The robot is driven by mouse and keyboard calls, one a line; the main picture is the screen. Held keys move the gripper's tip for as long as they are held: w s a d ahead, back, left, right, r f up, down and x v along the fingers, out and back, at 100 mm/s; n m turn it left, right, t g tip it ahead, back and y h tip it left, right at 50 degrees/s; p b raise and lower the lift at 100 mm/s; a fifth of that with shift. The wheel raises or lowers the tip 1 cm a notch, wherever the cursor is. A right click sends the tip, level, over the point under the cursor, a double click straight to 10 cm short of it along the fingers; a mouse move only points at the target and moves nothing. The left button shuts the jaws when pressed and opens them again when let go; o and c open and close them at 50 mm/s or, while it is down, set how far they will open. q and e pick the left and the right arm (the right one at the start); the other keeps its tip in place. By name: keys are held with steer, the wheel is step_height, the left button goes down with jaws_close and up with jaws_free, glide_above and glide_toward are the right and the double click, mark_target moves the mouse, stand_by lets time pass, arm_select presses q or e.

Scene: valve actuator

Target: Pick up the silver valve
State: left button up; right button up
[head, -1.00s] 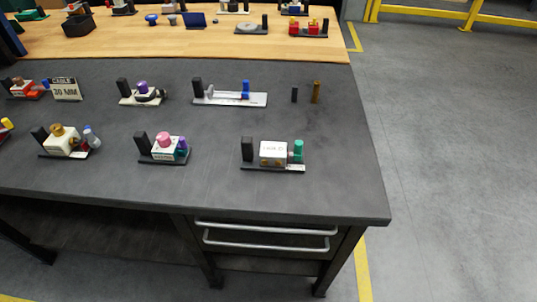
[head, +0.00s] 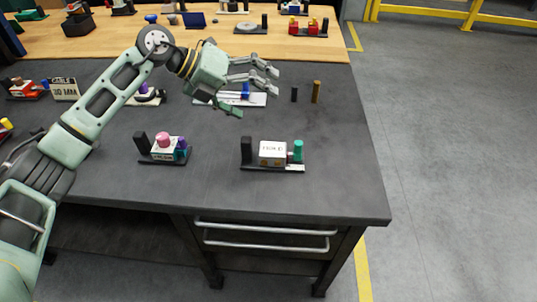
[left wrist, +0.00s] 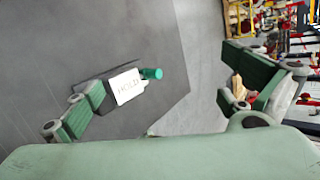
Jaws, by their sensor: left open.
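I cannot single out one silver valve for certain. A small grey-silver part (head: 214,21) lies on the wooden bench at the back, and another grey part (head: 172,20) sits beside a blue one. The silver-and-blue fixture on a white base plate (head: 259,101) is partly hidden behind my left gripper (head: 257,92). That gripper is open and empty above the dark table, its fingers pointing right. In the left wrist view its fingers (left wrist: 165,95) are spread wide, with a white block (left wrist: 126,87) and green cap (left wrist: 152,73) seen between them. My right gripper is not in view.
The dark table (head: 330,180) holds a white block fixture (head: 272,153) with a green knob and a pink-topped fixture (head: 163,141). Black (head: 294,95) and brown (head: 316,92) pegs stand at right. The front right of the table is clear.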

arm_select(q)
steer(key=s+d+g+y, duration=0.1)
steer(key=s+d+y, duration=0.2)
steer(key=y, duration=0.7)
glide_above(264, 148)
steer(key=s, duration=0.1)
steer(key=shift+n+t, duration=0.3)
steer(key=f, duration=0.7)
steer(key=shift+s+f, duration=0.2)
steer(key=shift+f, duration=0.15)
steer(key=f, duration=0.2)
steer(key=w+f, duration=0.1)
steer(key=f, duration=0.1)
steer(key=shift+w+f, duration=0.2)
steer(key=shift+f, duration=0.2)
steer(key=shift+r, duration=0.1)
steer(key=c, duration=1.3)
